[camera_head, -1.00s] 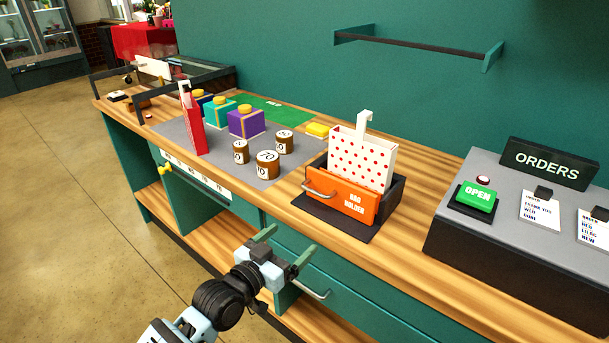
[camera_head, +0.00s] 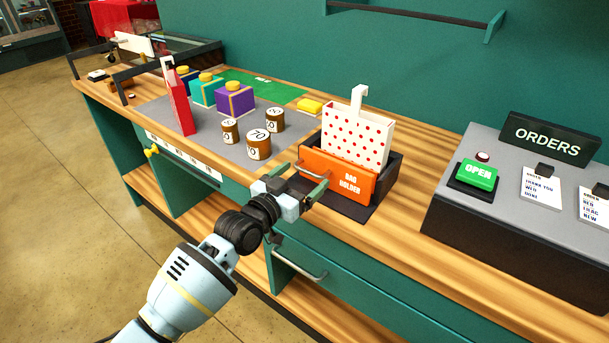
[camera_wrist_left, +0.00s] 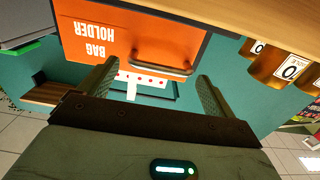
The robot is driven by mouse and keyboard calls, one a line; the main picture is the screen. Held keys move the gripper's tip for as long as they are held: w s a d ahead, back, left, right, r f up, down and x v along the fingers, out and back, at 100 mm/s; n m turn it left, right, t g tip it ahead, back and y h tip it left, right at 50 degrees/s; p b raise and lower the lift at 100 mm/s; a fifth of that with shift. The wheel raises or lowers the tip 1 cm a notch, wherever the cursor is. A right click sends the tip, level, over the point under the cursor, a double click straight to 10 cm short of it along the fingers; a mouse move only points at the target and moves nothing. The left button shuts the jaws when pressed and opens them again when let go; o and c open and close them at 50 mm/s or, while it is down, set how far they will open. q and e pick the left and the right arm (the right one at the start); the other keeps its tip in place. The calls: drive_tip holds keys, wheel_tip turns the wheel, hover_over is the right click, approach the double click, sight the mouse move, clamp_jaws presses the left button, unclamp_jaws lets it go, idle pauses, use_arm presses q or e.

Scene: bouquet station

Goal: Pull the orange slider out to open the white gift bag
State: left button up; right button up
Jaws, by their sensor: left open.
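The orange slider (camera_head: 339,178), labelled BAG HOLDER, is the front of a dark holder on the counter. It has a metal handle (camera_head: 313,169) on its left part. The white gift bag (camera_head: 357,135) with red dots and a white hook stands upright in the holder behind the slider. My left gripper (camera_head: 299,184) is open just in front of the slider's handle. In the left wrist view the slider (camera_wrist_left: 125,35) shows upside down, and its handle (camera_wrist_left: 160,68) lies between and just beyond the two fingers (camera_wrist_left: 155,90). My right gripper is not in view.
Brown numbered weights (camera_head: 258,145) stand left of the holder on a grey mat (camera_head: 205,140). A red bag (camera_head: 180,103), gift boxes (camera_head: 235,99) and a yellow block (camera_head: 310,106) are farther back. The orders console (camera_head: 470,217) stands to the right.

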use_arm(q)
drive_tip(key=shift+w+d+f, duration=0.1)
drive_tip(key=shift+w+d, duration=0.3)
drive_tip(key=shift+w, duration=0.25)
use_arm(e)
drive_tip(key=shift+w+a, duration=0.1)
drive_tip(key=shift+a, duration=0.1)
